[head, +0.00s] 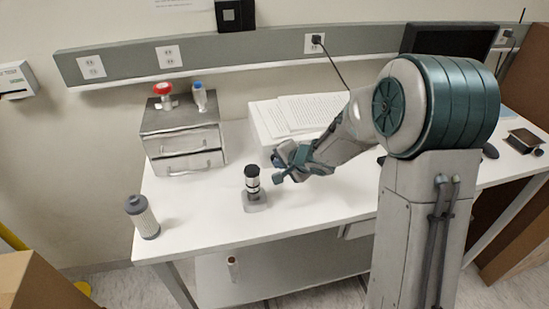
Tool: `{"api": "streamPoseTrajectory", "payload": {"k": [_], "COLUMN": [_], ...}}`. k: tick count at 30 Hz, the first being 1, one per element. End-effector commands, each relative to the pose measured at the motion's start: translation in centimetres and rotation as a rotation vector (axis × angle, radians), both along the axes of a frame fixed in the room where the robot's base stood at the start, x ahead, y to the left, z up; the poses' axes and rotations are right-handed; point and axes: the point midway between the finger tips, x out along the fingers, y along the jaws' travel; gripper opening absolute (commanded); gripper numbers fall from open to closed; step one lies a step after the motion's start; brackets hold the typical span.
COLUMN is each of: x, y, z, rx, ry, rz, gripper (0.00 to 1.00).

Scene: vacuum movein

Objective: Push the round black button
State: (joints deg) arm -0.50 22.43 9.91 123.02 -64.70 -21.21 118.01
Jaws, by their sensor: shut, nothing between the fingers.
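A small upright device with a round black top (252,171), a pale band and a black lower part stands on a grey base (256,202) near the front of the white table. The round black top is the likeliest match for the button, but the view is too small to be sure. My gripper (278,170) is shut and empty. In the picture it is just right of the black top, pointing left, with a small gap between them. How far apart they are in depth is hard to tell. Nothing covers the device's top.
A grey drawer unit (183,143) stands behind left, with a red-topped item (164,96) and a blue-capped bottle (199,96) on it. A grey ribbed cylinder (142,217) stands at the left front. A paper-topped white box (293,122) is behind my gripper. The table around the device is clear.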

Motion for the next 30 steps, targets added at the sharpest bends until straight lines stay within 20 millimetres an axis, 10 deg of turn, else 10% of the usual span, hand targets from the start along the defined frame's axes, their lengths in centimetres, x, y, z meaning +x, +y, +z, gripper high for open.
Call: {"api": "streamPoseTrajectory", "payload": {"k": [30], "x": [-0.65], "y": [-0.22], "z": [0.08], "rx": [0.001], "ry": [0.000], "rz": [-0.001], "gripper": [0.00]}}
